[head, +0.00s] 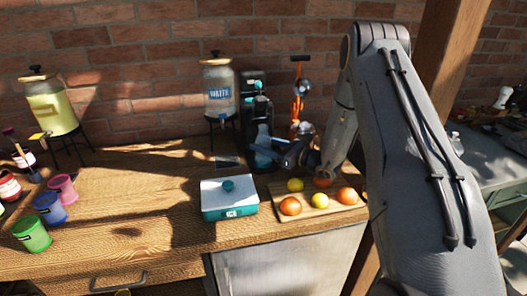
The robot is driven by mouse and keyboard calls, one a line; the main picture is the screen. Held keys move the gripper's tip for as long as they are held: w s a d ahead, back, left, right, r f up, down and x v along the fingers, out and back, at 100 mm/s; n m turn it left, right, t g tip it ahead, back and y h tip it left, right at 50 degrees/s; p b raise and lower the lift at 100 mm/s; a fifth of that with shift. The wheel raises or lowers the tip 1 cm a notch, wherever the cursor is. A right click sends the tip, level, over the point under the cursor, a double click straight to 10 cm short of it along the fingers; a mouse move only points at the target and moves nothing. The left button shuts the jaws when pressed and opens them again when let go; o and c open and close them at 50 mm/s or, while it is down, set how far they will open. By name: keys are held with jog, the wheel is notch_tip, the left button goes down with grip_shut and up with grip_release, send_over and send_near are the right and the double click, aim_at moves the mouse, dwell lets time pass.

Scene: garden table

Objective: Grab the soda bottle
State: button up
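The soda bottle (263,133) looks clear and bluish. It stands upright at the front of a black soda machine (250,84) against the brick wall. My gripper (270,153) reaches in from the right, with its fingers pointing left at the bottle's lower part. The fingers overlap the bottle in the head view, and I cannot tell whether they touch it or how far they are spread. The gripper hides part of the bottle's lower body.
A teal and white box (228,199) sits in front of the machine. A cutting board (317,211) with several oranges and lemons lies under my arm. A water dispenser (219,88) stands left of the machine.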

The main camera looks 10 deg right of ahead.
aim_at(267, 129)
jog(key=c, duration=0.8)
jog(key=shift+s+r+b, duration=0.15)
jog(key=shift+r+b, duration=0.2)
jog(key=shift+b, duration=0.2)
jog(key=shift+r, duration=0.25)
notch_tip(267, 129, up, 6)
jog(key=b, duration=0.2)
jog(key=shift+f+b, duration=0.15)
jog(key=shift+b, duration=0.25)
jog(key=s+b, duration=0.5)
jog(key=s, duration=1.4)
jog(key=shift+s, duration=0.3)
